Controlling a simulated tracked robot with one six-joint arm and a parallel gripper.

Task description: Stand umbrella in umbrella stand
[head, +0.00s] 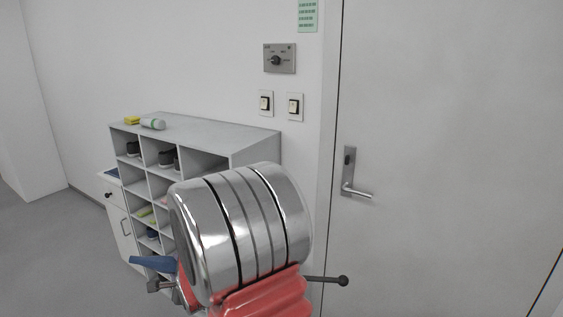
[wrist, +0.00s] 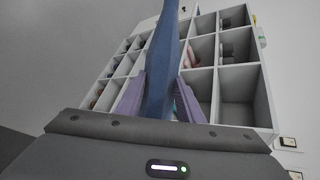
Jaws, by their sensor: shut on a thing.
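The blue folded umbrella (wrist: 163,55) runs up the middle of the wrist view, between the purple fingers of my gripper (wrist: 160,80), which is shut on it. In the head view a blue piece of the umbrella (head: 152,263) sticks out to the left of my arm. A dark rod with a round knob (head: 343,281) sticks out to the right, roughly in line with it, and looks like the umbrella's other end. I see no umbrella stand in either view.
A grey cubby shelf (head: 205,133) with shoes stands against the wall behind my arm. A yellow item (head: 132,120) and a white-green bottle (head: 153,124) lie on top. A door with a lever handle (head: 357,192) is at right. Grey floor (head: 45,240) is open at left.

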